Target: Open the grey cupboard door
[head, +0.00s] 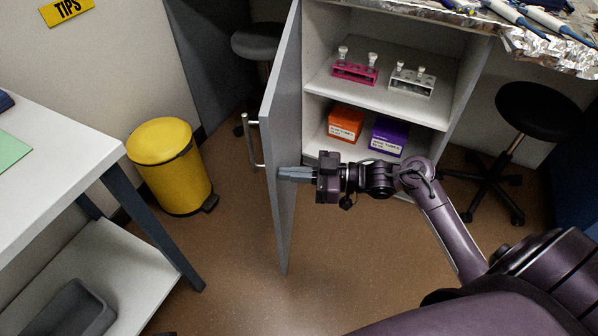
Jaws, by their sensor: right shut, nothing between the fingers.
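The grey cupboard door (286,140) stands swung wide open, its edge towards me and its bar handle (250,140) on the far left side. The cupboard (390,100) is open, and its two shelves show. My right gripper (284,173) is shut and empty, with its fingertips at the inner face of the door; I cannot tell whether they touch it. My left gripper is not in view.
A pink rack (355,73) and a white rack (411,82) stand on the upper shelf. An orange box (346,123) and a purple box (389,136) sit below. A yellow bin (172,170) stands left of the door, a black stool (537,112) right. A white table (60,175) is at left.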

